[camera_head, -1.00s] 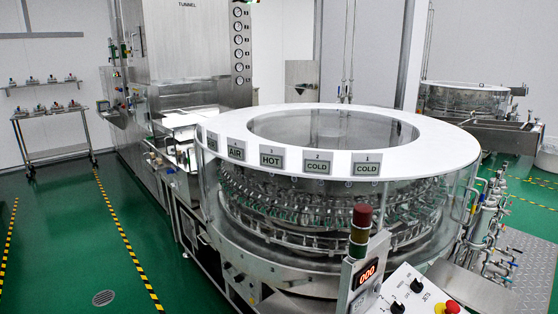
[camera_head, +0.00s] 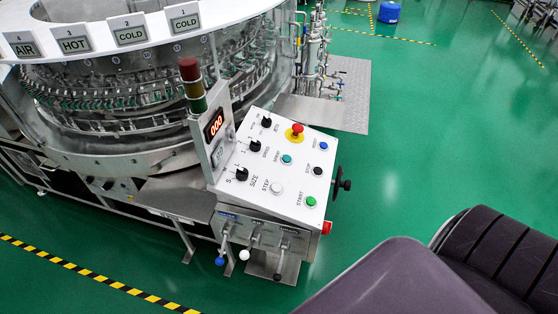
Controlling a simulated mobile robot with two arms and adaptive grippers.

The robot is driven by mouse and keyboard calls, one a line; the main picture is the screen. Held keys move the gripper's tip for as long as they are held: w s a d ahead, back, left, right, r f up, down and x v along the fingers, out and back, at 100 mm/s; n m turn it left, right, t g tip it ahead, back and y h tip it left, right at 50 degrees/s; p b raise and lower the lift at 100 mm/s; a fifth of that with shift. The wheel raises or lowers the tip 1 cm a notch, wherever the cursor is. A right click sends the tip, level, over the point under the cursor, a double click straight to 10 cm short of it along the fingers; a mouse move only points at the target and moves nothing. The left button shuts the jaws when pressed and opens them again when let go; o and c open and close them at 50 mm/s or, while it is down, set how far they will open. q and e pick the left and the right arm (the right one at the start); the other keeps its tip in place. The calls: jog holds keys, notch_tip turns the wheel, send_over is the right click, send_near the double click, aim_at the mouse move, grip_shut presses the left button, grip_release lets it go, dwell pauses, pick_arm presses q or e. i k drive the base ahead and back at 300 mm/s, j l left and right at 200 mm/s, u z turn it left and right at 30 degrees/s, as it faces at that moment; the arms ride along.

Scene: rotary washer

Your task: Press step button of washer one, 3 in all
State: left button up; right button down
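The washer (camera_head: 120,95) is a round machine with a white ring top and clear walls at the upper left. Its sloped white control panel (camera_head: 250,205) stands at its front, near the picture's middle. The step button (camera_head: 277,187) is a small white round button beside the word STEP, on the panel's lower left part. It looks uncovered, and nothing touches it. A red digit display (camera_head: 213,126) stands at the panel's left; its digits are too small to read surely. Neither gripper is in view. Dark rounded parts of my own body fill the lower right.
The panel also holds a red emergency knob (camera_head: 297,129), a green start button (camera_head: 310,201), a black stop button (camera_head: 318,170) and black selector knobs (camera_head: 255,146). A signal light (camera_head: 191,82) rises behind the display. Green floor (camera_head: 450,120) is free to the right.

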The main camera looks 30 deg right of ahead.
aim_at(277, 187)
jog(key=z, duration=1.05)
